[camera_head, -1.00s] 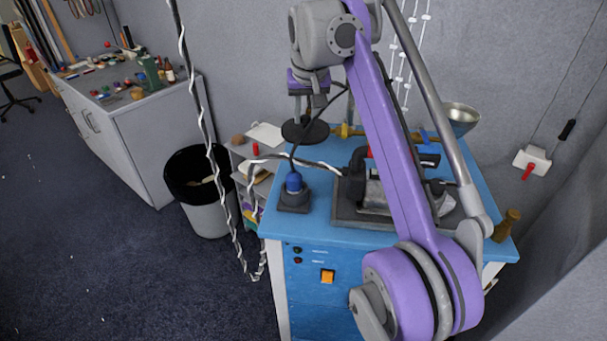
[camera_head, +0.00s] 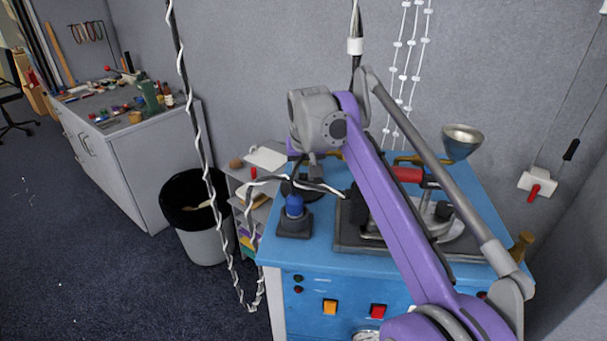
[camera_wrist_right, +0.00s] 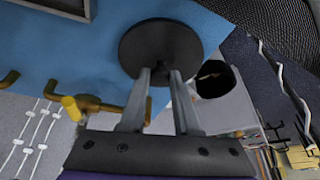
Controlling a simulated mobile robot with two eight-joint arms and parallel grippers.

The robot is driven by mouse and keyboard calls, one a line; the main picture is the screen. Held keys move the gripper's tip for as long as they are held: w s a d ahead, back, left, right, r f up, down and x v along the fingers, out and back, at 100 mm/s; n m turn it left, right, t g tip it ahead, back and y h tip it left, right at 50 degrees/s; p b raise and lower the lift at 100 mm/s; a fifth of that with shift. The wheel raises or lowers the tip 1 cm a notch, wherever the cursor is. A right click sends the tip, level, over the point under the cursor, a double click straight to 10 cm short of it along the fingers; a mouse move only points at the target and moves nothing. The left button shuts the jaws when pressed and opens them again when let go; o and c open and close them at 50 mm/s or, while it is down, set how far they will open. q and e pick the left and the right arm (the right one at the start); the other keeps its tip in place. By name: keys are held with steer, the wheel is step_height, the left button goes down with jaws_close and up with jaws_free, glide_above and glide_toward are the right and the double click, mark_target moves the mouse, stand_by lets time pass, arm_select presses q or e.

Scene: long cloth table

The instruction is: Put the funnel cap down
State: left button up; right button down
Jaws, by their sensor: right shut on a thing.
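The funnel cap, a flat dark round disc (camera_wrist_right: 160,45), is held between the two grey fingers of my right gripper (camera_wrist_right: 162,82) in the right wrist view. Its face lies over the blue table top. Whether the cap touches the table cannot be told. My left gripper is not in view.
A metal funnel bowl (camera_head: 462,141) stands at the table's back right. A blue-topped dark block (camera_head: 294,217) sits at the front left, near the cap. A machine with a red part (camera_head: 408,174) fills the middle. A black-lined bin (camera_head: 198,215) stands left of the table.

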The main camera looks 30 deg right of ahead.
steer(key=shift+f, duration=0.15)
steer(key=c, duration=0.6)
jaws_free()
steer(key=shift+c, duration=0.2)
steer(key=p+v, duration=0.2)
steer(key=v, duration=1)
steer(key=shift+r, duration=0.2)
